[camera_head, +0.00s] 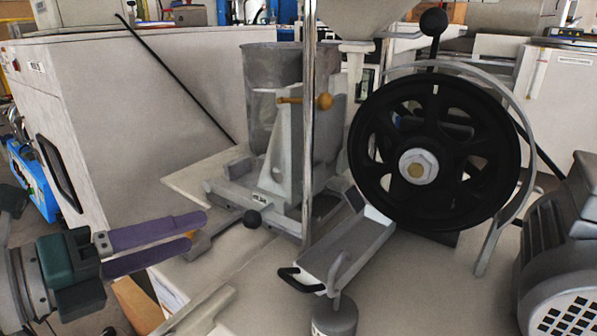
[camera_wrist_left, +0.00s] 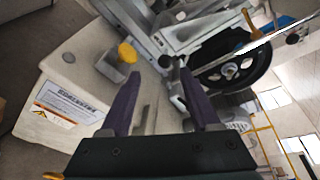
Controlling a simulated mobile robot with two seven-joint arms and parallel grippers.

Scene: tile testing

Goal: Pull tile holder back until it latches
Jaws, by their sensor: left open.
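The tile holder appears to be the pale grey carriage with an upright bracket (camera_head: 284,160), left of the large black wheel (camera_head: 420,165). My right gripper is not in view.
A grey chute (camera_head: 345,250) with a black handle slopes down in front of the wheel. A vertical metal post (camera_head: 308,120) stands before the carriage. A grey motor (camera_head: 562,250) is at the right. A large white cabinet (camera_head: 130,110) stands behind at the left.

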